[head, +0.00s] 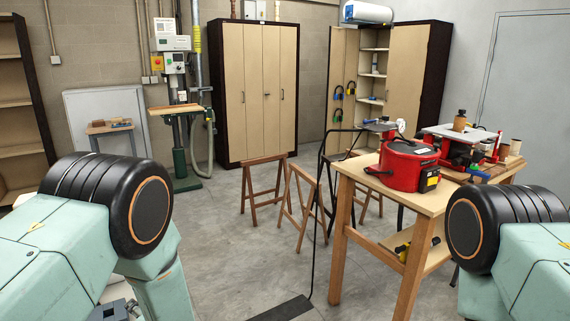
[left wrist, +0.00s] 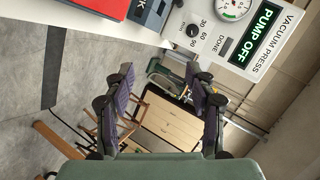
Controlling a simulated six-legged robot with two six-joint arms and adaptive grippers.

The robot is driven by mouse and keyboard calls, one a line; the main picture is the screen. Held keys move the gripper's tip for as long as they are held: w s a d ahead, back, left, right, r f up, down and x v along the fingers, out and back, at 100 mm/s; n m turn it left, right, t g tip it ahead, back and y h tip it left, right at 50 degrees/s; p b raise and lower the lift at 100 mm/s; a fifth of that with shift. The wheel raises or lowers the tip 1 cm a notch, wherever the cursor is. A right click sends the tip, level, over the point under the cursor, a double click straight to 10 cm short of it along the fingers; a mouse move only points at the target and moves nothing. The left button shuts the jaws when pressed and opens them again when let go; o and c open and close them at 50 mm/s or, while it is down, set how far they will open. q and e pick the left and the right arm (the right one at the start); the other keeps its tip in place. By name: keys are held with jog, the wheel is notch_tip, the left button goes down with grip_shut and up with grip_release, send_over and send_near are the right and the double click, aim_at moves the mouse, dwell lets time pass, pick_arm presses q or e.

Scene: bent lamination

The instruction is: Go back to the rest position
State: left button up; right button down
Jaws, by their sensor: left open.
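My left gripper (left wrist: 160,75) shows in the left wrist view with its two dark fingers wide apart. It is open and nothing is between the fingers. In the head view my two teal arms fill the lower left and lower right corners. My right gripper is not visible in either view.
A vacuum press panel (left wrist: 245,30) with a gauge and a "PUMP OFF" display is near the left gripper in the wrist view. A wooden workbench (head: 405,187) bears a red machine (head: 408,166). Sawhorses (head: 263,185) stand before a cabinet (head: 256,90).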

pick_arm(q)
jog(key=s+d+f+n+g+h, duration=0.1)
jog(key=s+f+h, duration=0.1)
jog(key=s+f, duration=0.3)
jog(key=s+d+f+g+h, duration=0.1)
jog(key=s+d+f+h, duration=0.15)
jog(key=s, duration=0.55)
jog(key=s+d+f+n+g+h, duration=0.2)
jog(key=s+d+g+h, duration=0.1)
jog(key=s, duration=0.9)
jog(key=s+d+f+n+g+h, duration=0.1)
jog(key=s+d+n+g+h, duration=0.2)
jog(key=s, duration=0.9)
notch_tip(320, 180, down, 18)
jog(key=b, duration=1.7)
jog(key=shift+s+d+m+g+y, duration=0.15)
jog(key=shift+m+g+y, duration=0.15)
jog(key=shift+m+y, duration=0.15)
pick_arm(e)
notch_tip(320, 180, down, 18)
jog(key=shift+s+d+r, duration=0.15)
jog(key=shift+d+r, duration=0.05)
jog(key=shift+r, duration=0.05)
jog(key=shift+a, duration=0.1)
pick_arm(q)
jog(key=shift+r, duration=0.1)
